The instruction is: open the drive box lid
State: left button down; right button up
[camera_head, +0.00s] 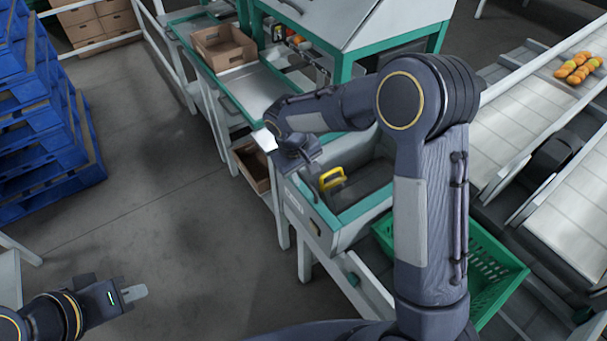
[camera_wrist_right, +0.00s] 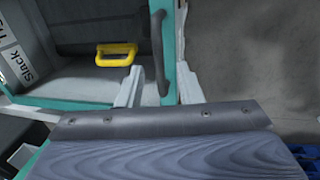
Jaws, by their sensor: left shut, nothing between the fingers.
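The drive box (camera_head: 352,230) is a pale box with a teal rim, in the middle of the head view. A yellow handle (camera_head: 332,178) shows in its dark recess, and also in the right wrist view (camera_wrist_right: 116,53). A dark bar handle (camera_wrist_right: 158,45) runs along the teal edge there. I cannot tell how the lid stands. My right gripper (camera_head: 310,163) is over the box's left edge. In the wrist view its fingers (camera_wrist_right: 160,88) are apart, either side of the bar handle's near end; contact is unclear. My left gripper (camera_head: 134,292) is shut and empty, low at left.
A green crate (camera_head: 497,262) stands right of the box, partly behind my right arm. A cardboard box (camera_head: 222,48) sits on the bench behind. Blue pallets (camera_head: 45,125) stand left; the floor between is clear.

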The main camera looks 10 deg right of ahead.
jog(key=shift+d+f, duration=0.15)
jog(key=shift+f, duration=0.45)
jog(key=shift+c, duration=0.2)
grip_shut()
